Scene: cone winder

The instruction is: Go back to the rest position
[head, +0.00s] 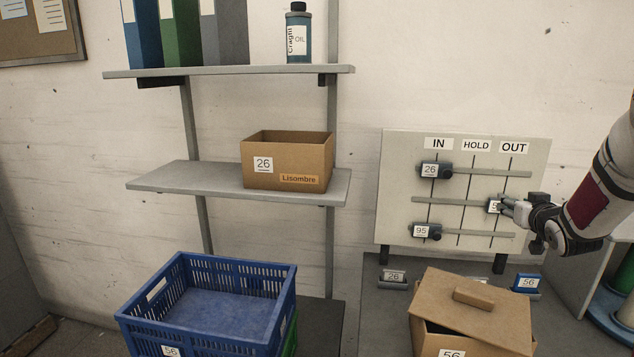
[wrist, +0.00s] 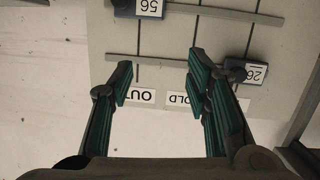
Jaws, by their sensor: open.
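My gripper (head: 508,206) is in front of the right side of the white board (head: 400,205), with its fingers over part of the "56" slider (head: 493,206). That slider is on the middle rail at the OUT line. In the wrist view, my gripper (wrist: 157,85) is open with nothing between its fingers. The upside-down "56" slider (wrist: 140,8) sits beyond the fingertips, apart from them. The "26" slider (head: 432,170) is on the top rail and the "95" slider (head: 424,231) on the bottom rail, both at IN.
Below the board are a lidded cardboard box (head: 472,305), a grey "26" tag block (head: 393,279) and a blue "56" one (head: 527,283). An empty blue crate (head: 208,312) stands at lower left. A "26" box (head: 288,160) sits on the middle shelf (head: 190,178).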

